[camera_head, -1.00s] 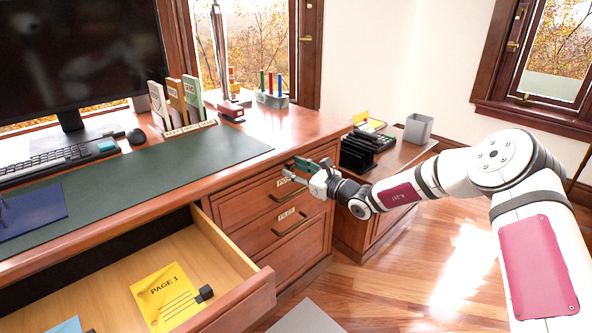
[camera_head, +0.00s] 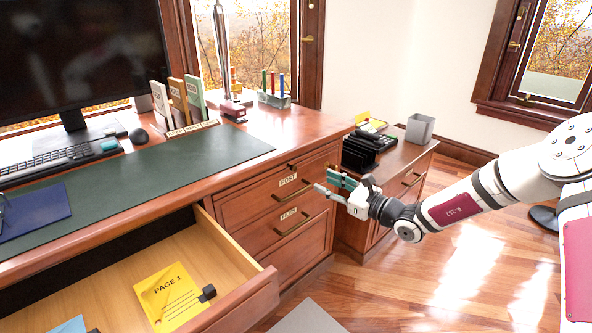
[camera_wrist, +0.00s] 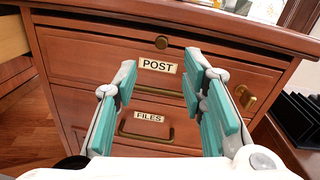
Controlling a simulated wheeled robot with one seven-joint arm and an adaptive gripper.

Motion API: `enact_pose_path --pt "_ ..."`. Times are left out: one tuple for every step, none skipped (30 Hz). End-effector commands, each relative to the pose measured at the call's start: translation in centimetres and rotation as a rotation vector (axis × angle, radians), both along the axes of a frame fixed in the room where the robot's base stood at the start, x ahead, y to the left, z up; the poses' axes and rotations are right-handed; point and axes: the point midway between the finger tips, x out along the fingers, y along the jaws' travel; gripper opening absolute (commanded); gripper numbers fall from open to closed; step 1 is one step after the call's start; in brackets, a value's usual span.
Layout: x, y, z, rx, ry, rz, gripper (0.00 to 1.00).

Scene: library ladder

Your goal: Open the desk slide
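The desk slide (camera_wrist: 110,33) appears to be the thin wooden strip just under the desktop, above the drawer labelled POST. It looks flush with the desk front. A small round knob (camera_wrist: 161,42) sits at its middle, and a small dark knob (camera_head: 291,167) shows there in the head view. My gripper (camera_head: 325,180) is in front of the POST drawer, apart from the desk. In the wrist view my gripper (camera_wrist: 162,68) has its teal-padded fingers spread wide with nothing between them. The knob lies beyond the fingertips, roughly centred between them and a little higher.
The POST drawer (camera_head: 254,198) and FILES drawer (camera_head: 303,253) are shut, with protruding bar handles. An open drawer (camera_head: 250,298) holding a yellow page sticks out at the left. A low cabinet (camera_head: 413,165) with black trays stands at the right. Open floor lies in front.

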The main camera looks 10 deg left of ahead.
Motion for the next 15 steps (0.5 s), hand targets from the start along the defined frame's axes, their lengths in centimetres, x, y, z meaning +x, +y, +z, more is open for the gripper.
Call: enact_pose_path --pt "-0.1 -0.1 0.0 0.000 0.000 0.000 0.38" --pt "-0.1 -0.2 0.0 -0.001 -0.001 0.000 0.38" --pt "-0.1 -0.2 0.0 -0.001 -0.001 0.000 0.38" --pt "-0.1 -0.2 0.0 -0.001 -0.001 0.000 0.38" --pt "-0.1 -0.2 0.0 -0.001 -0.001 0.000 0.38" --pt "-0.1 -0.2 0.0 -0.001 -0.001 0.000 0.38" --pt "-0.1 -0.2 0.0 -0.001 -0.001 0.000 0.38" --pt "-0.1 -0.2 0.0 -0.001 -0.001 0.000 0.38" --pt "-0.1 -0.2 0.0 -0.001 -0.001 0.000 0.38" --pt "-0.1 -0.1 0.1 -0.002 -0.002 0.002 0.38" --pt "-0.2 -0.1 0.2 -0.005 -0.006 0.006 0.38" --pt "-0.5 0.1 0.5 -0.014 -0.016 0.017 0.38" --pt "-0.8 0.3 0.9 -0.023 -0.028 0.030 0.38" --pt "-1.2 0.5 1.3 -0.036 -0.041 0.045 0.38" --pt "-1.9 0.9 2.1 -0.059 -0.066 0.075 0.38"
